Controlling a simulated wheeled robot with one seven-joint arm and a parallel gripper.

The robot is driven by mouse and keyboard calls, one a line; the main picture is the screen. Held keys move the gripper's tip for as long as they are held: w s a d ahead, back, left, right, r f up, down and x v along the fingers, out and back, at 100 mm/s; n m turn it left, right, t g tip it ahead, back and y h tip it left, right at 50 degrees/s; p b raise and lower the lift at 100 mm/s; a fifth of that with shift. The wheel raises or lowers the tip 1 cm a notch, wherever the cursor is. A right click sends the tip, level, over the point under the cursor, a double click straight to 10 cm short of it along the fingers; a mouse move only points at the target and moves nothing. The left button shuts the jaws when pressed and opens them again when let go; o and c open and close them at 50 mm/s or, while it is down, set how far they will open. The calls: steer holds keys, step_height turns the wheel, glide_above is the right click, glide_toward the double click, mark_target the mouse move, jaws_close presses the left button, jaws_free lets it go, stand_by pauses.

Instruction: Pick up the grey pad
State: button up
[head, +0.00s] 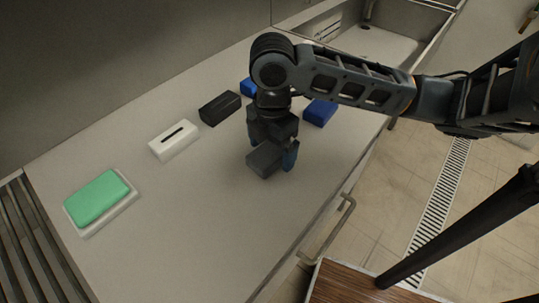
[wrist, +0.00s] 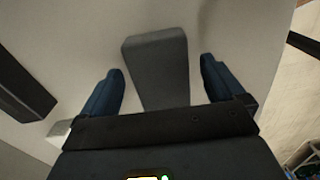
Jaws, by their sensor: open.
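The grey pad (head: 263,160) is a dark grey block on the light counter, below my gripper in the head view. In the wrist view the grey pad (wrist: 157,68) lies between my two blue fingers, with a gap on each side. My gripper (head: 273,158) points down and is open around the pad. Its fingers also show in the wrist view (wrist: 160,85). The gripper hides part of the pad in the head view.
On the counter (head: 200,225) stand a white slotted box (head: 174,140), a black block (head: 219,108), and two blue blocks (head: 320,111) (head: 248,87). A green pad (head: 97,197) lies on a white tray (head: 109,216) at left. A rail (head: 325,230) runs along the front edge.

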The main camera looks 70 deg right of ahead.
mark_target(273, 148)
steer(key=shift+c, duration=0.3)
steer(key=c, duration=1.1)
steer(key=shift+o, duration=0.2)
steer(key=shift+r, duration=0.45)
steer(key=r, duration=0.3)
steer(key=shift+s+d+r+p, duration=0.1)
steer(key=shift+d+r+p, duration=0.2)
steer(key=shift+r+p, duration=0.1)
steer(key=s+d+r, duration=0.4)
steer(key=d+r, duration=0.2)
steer(key=d, duration=0.4)
steer(key=shift+s+r, duration=0.2)
